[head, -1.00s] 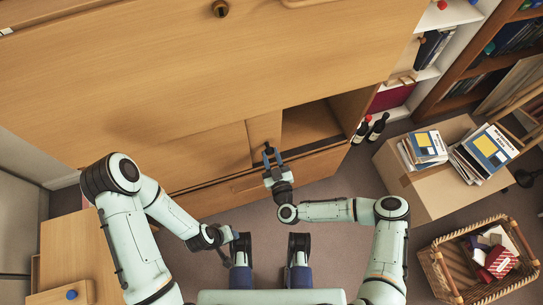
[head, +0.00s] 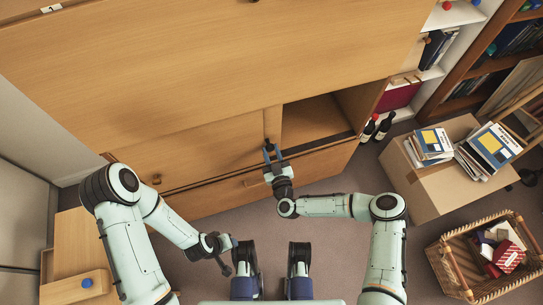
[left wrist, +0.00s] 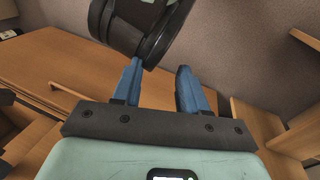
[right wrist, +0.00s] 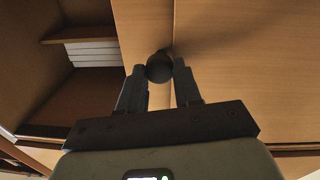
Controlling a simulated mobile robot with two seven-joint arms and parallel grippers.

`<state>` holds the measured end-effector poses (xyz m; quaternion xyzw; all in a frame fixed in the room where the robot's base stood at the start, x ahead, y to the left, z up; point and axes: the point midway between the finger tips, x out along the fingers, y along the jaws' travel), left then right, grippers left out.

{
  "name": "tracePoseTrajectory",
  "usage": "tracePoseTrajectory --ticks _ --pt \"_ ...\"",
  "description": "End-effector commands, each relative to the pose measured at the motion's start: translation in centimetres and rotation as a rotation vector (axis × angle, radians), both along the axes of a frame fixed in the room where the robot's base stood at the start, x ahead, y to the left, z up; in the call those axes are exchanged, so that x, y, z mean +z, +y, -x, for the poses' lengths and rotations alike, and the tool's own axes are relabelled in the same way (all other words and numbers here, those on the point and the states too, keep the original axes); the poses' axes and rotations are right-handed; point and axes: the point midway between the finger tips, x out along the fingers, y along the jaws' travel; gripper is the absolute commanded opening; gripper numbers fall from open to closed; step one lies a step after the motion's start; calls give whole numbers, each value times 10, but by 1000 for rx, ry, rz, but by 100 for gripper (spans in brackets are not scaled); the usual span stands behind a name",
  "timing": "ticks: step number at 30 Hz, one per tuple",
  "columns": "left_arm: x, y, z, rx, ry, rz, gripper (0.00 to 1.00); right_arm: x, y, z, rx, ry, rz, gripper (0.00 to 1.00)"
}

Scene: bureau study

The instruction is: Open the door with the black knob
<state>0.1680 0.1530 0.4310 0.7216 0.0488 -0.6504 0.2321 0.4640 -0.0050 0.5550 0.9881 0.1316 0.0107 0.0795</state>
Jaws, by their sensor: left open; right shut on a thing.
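The sliding door (head: 272,121) is a narrow visible strip of light wood in the cabinet's lower part. Its round black knob (right wrist: 160,67) sits between the fingertips of my right gripper (right wrist: 158,82). In the head view this gripper (head: 271,152) is shut on the knob at the cabinet front. Right of the door, the compartment (head: 312,120) stands open; in the right wrist view it shows a shelf and a pale stack. My left gripper (left wrist: 157,85) is open and empty, with dark parts of my own body close beyond its fingers.
A neighbouring wood panel (head: 200,148) with a small knob (head: 157,180) lies left of the door. A lower front (head: 225,195) runs below. Two bottles (head: 383,126), a cardboard box (head: 430,185) with books and a wicker basket (head: 450,268) stand right.

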Motion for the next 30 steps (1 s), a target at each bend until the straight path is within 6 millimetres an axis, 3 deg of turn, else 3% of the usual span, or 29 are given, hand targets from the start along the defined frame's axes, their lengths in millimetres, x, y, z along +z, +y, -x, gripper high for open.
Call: tracePoseTrajectory --ticks 9,10,12,23,30 --pt "0 0 -1 -1 -2 0 43 -2 0 1 1 8 -2 0" --pt "0 0 -1 -1 -2 0 43 -2 0 1 1 7 -2 37" --pt "0 0 -1 -1 -2 0 43 -2 0 1 0 7 -2 59" --pt "1 -1 1 -2 2 2 43 0 -1 3 0 1 -2 59" --pt "14 -8 15 -17 38 19 43 2 -11 40 2 4 -1 59"
